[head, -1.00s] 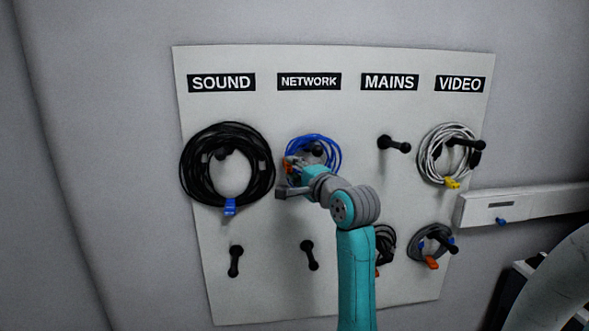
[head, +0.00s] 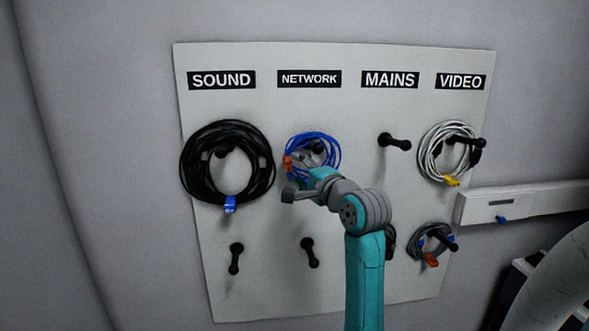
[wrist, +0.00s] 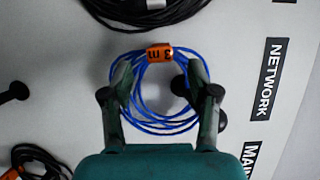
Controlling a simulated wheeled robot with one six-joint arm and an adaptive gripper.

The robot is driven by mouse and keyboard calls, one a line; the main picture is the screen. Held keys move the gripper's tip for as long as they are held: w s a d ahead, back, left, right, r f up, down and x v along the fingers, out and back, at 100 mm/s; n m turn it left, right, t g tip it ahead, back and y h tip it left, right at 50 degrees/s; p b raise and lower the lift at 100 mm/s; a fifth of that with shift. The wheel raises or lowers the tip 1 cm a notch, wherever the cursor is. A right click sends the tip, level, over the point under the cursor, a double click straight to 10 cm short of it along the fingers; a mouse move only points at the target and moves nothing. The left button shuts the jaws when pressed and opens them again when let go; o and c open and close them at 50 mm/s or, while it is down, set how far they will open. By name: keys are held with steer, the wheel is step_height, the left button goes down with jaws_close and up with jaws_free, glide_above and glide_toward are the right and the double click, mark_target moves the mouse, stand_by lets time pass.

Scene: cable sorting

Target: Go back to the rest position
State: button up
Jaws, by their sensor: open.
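My gripper (wrist: 158,95) is open in the wrist view, its two fingers apart on either side of a blue cable coil (wrist: 150,122). The coil has an orange tag (wrist: 159,52) reading "3 m". In the head view the blue coil (head: 334,146) hangs at a black peg (head: 318,147) under the NETWORK label (head: 309,79). My arm reaches up to it from below, and the gripper (head: 306,164) is in front of the coil. Whether the fingers touch the cable cannot be told.
A black coil (head: 188,165) with a blue tag hangs left under SOUND. A white coil (head: 428,150) and a grey coil (head: 421,243) hang at the right. Bare pegs include one under MAINS (head: 393,140). A wall trunking (head: 530,203) juts at right.

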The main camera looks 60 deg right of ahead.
steer(key=v, duration=0.4)
steer(key=shift+s+a, duration=0.2)
steer(key=shift+s, duration=0.15)
steer(key=shift+f, duration=0.1)
steer(key=w+a+f+n+y, duration=0.1)
steer(key=a+f+n, duration=0.1)
steer(key=a+f, duration=0.5)
steer(key=w+a+f+n+y, duration=0.15)
steer(key=a+f, duration=0.25)
steer(key=f, duration=0.7)
steer(key=s+a+f+n, duration=0.5)
steer(key=a+f+n, duration=0.1)
steer(key=a+f, duration=0.6)
steer(key=s+a+f+n+y, duration=0.2)
steer(key=s+a+n, duration=0.2)
steer(key=s, duration=0.5)
steer(key=s+a+f+n+y, duration=0.1)
steer(key=s+a+f+n, duration=0.2)
steer(key=s, duration=0.6)
steer(key=s+a+f+n+g+y, duration=0.1)
steer(key=s+a+f+n+y, duration=0.1)
steer(key=s+a+n, duration=0.5)
steer(key=shift+s+a+f+y, duration=0.2)
steer(key=shift+s+a+y, duration=0.15)
steer(key=shift+s+a, duration=0.5)
